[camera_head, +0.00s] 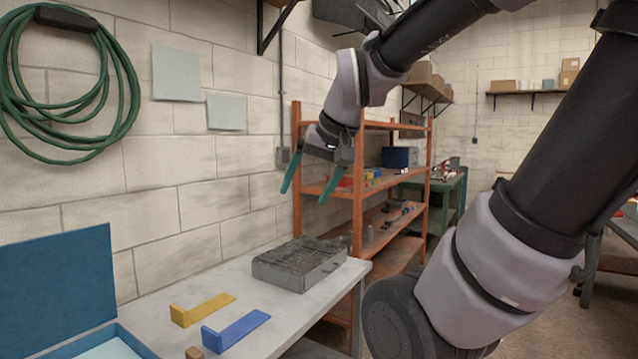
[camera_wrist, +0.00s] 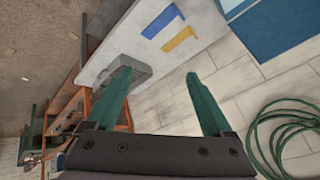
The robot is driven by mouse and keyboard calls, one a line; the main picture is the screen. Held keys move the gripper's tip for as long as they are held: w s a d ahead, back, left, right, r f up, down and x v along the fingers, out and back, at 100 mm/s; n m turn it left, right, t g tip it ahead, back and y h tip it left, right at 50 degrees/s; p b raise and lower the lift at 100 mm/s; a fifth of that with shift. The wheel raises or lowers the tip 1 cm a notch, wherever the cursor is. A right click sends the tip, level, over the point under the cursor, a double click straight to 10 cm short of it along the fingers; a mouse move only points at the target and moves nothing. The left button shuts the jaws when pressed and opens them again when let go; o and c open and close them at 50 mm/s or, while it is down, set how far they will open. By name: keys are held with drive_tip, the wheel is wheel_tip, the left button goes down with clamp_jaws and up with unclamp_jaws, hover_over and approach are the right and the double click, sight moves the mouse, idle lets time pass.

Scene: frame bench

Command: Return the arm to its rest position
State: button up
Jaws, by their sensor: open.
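My arm reaches in from the right in the head view, bent, with my gripper (camera_head: 312,180) held in the air. My gripper is above the far end of the bench, well clear of its top. Its two green fingers are apart and point down. In the wrist view my gripper (camera_wrist: 158,92) is open with nothing between the fingers.
The light bench (camera_head: 240,296) holds a grey block-like box (camera_head: 299,265), a yellow bracket (camera_head: 203,309), a blue bracket (camera_head: 235,329) and a blue open case (camera_head: 60,284). An orange shelf unit (camera_head: 358,190) stands behind my gripper. A green hose (camera_head: 130,95) hangs on the wall.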

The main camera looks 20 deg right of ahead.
drive_tip(key=s, duration=0.1)
drive_tip(key=s+r, duration=0.1)
drive_tip(key=s+d+m, duration=0.1)
drive_tip(key=shift+s+r+t, duration=0.1)
drive_tip(key=shift+r+t, duration=0.05)
drive_tip(key=shift+t, duration=0.15)
